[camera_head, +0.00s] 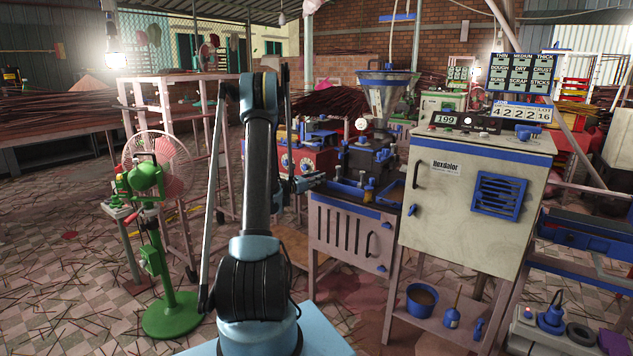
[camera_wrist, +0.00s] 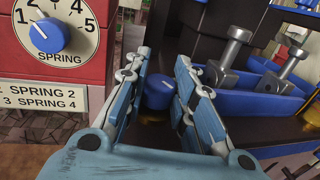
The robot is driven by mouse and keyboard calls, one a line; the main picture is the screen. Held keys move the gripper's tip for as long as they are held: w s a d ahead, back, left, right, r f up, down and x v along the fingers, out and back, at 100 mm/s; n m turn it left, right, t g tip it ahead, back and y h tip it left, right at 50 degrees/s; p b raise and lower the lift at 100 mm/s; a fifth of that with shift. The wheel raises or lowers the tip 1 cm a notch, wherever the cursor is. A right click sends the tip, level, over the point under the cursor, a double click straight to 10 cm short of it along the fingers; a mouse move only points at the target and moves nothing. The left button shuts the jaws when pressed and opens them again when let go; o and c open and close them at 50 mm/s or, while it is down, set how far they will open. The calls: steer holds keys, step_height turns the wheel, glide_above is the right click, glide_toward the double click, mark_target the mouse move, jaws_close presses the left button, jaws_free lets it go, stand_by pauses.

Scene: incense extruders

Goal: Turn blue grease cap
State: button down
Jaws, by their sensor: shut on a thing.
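The blue grease cap (camera_wrist: 158,92) is a small round knob between the two fingers in the wrist view. My gripper (camera_wrist: 161,72) is light blue, with one finger on each side of the cap, shut on it. The cap's lower edge sits above a yellowish part, which is dim. In the head view my gripper (camera_head: 303,184) is beside the extruder machine (camera_head: 368,158), at the left end of the bench. I cannot make out the cap there.
In the wrist view, a red box with a blue SPRING dial (camera_wrist: 47,36) stands close on the left. A blue tray (camera_wrist: 250,92) with metal bolts lies on the right.

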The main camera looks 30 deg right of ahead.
steer(key=shift+w+m+g, duration=0.2)
steer(key=shift+m+g, duration=0.2)
steer(key=shift+g, duration=0.2)
steer(key=m+g, duration=0.2)
steer(key=g, duration=0.1)
steer(key=shift+m+g+y, duration=0.3)
steer(key=shift+m+g, duration=0.8)
steer(key=shift+g, duration=0.6)
steer(key=shift+m+g+y, duration=0.3)
steer(key=shift+m+g, duration=0.8)
steer(key=shift+g, duration=0.6)
steer(key=c, duration=1.5)
jaws_free()
steer(key=shift+o, duration=0.9)
steer(key=shift+s, duration=0.1)
steer(key=shift+a, duration=0.1)
